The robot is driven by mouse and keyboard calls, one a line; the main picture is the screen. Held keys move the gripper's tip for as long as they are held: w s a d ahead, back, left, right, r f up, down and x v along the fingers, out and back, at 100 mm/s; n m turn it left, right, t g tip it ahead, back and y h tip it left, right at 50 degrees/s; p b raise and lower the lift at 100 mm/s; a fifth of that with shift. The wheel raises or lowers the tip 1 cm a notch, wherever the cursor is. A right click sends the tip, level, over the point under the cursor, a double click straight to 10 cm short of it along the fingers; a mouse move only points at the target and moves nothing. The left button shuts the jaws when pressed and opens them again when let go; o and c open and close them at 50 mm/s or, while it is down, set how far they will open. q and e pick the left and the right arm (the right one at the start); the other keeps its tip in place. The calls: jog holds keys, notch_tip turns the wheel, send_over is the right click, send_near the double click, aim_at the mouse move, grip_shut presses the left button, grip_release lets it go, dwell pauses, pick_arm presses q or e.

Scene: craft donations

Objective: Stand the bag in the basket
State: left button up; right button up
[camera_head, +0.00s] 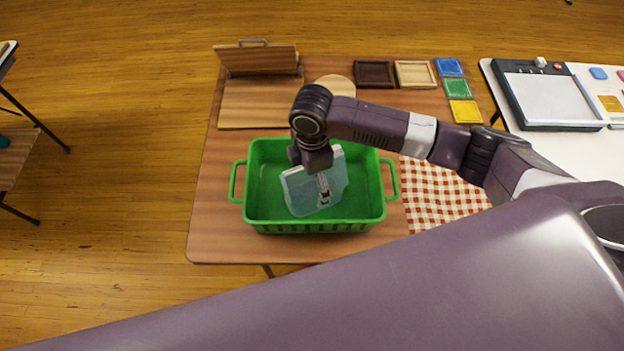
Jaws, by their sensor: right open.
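The green basket (256,223) with two side handles stands on the wooden table. A pale blue, flat bag (298,194) is inside the basket, near its middle. The bag looks roughly upright with some tilt; whether its bottom edge rests on the basket floor is hard to tell. My right gripper (324,196) points down into the basket from above, its fingers at the bag. It is open, and it hides the bag's middle. My left gripper is out of view.
A wooden hinged box (262,102) and a round wooden disc (337,86) lie behind the basket. Dark and light frames (414,74) and coloured square trays (456,88) sit at the back right. A checked cloth (437,196) lies right of the basket. A white table (588,150) adjoins.

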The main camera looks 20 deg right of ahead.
notch_tip(320, 180, up, 12)
jog(key=b, duration=0.1)
jog(key=shift+b, duration=0.3)
dwell(0.4)
